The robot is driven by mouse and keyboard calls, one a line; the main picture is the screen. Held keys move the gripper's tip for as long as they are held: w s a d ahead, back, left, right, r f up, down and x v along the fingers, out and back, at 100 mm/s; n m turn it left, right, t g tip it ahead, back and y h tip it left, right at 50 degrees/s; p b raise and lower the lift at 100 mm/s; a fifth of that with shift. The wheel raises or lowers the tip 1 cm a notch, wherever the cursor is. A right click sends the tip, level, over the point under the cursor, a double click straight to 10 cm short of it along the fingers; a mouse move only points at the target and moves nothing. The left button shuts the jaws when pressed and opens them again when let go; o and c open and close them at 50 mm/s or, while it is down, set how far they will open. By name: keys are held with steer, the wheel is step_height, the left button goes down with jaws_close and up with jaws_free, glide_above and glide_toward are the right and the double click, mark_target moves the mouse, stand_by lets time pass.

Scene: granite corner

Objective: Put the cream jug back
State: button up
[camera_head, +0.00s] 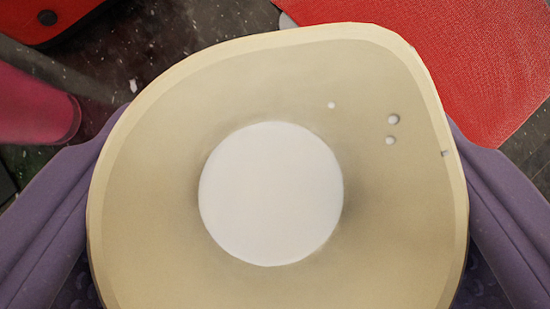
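The cream jug (390,190) fills the middle of the view, seen from above into its mouth. Its rim bulges to a spout at the upper right. A round white area (270,193) shows at its bottom; I cannot tell whether this is liquid or the floor of the jug. Small pale spots dot the inner wall near the spout. My gripper (280,150) has its purple fingers at the left and right sides of the jug, shut on it. The fingertips are partly hidden behind the rim. The jug's outside and underside are hidden.
A red textured mat (470,60) lies beyond the jug at the upper right. A crimson cylinder-like object (35,105) is at the left edge. A red object with a dark round spot (40,22) is at the upper left. Dark speckled granite (160,50) shows between them.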

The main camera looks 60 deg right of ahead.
mark_target(273, 287)
steer(key=shift+f+b, duration=3.05)
steer(key=shift+f+b, duration=0.5)
steer(key=shift+f, duration=0.15)
